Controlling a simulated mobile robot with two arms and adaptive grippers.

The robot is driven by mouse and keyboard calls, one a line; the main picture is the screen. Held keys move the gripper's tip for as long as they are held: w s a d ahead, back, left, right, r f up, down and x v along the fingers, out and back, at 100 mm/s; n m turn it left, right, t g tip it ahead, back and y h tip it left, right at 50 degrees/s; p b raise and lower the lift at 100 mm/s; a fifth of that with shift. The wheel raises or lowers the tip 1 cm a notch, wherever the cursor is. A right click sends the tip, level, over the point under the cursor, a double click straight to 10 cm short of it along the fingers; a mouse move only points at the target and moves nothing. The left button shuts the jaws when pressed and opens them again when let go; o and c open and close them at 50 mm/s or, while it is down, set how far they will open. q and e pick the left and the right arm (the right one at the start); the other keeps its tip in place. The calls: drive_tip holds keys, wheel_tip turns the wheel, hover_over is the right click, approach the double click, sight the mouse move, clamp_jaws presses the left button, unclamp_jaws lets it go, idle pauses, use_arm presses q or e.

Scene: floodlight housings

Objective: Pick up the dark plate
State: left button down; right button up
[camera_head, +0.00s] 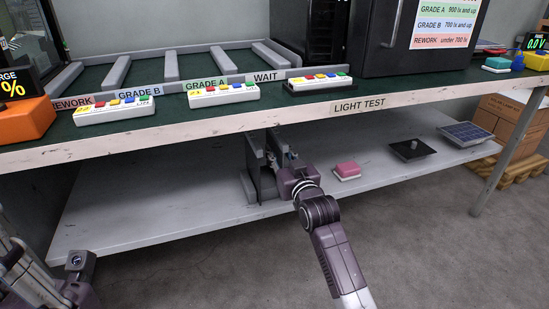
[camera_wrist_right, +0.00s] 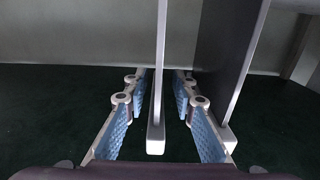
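Grey-dark upright plates (camera_head: 254,168) stand on the lower shelf at the middle of the head view, beside my right gripper (camera_head: 283,160). In the right wrist view, my right gripper (camera_wrist_right: 160,112) is open, its blue-padded fingers on either side of a thin upright piece (camera_wrist_right: 157,85) seen edge-on, with gaps on both sides. A dark-faced upright plate (camera_wrist_right: 222,55) with a pale edge stands to the right, outside the fingers. A flat dark square piece (camera_head: 413,150) with a knob lies farther right on the shelf. I cannot tell which is the dark plate named. My left gripper's fingers are not visible.
The bench edge (camera_head: 230,126) runs above, with several button strips. A table leg (camera_head: 508,150) stands at right. The shelf's left part is clear.

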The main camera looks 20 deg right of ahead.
sight(275, 145)
drive_tip(key=shift+w+f+b, duration=0.15)
drive_tip(key=shift+w+b, duration=0.75)
drive_tip(key=shift+w, duration=0.95)
clamp_jaws()
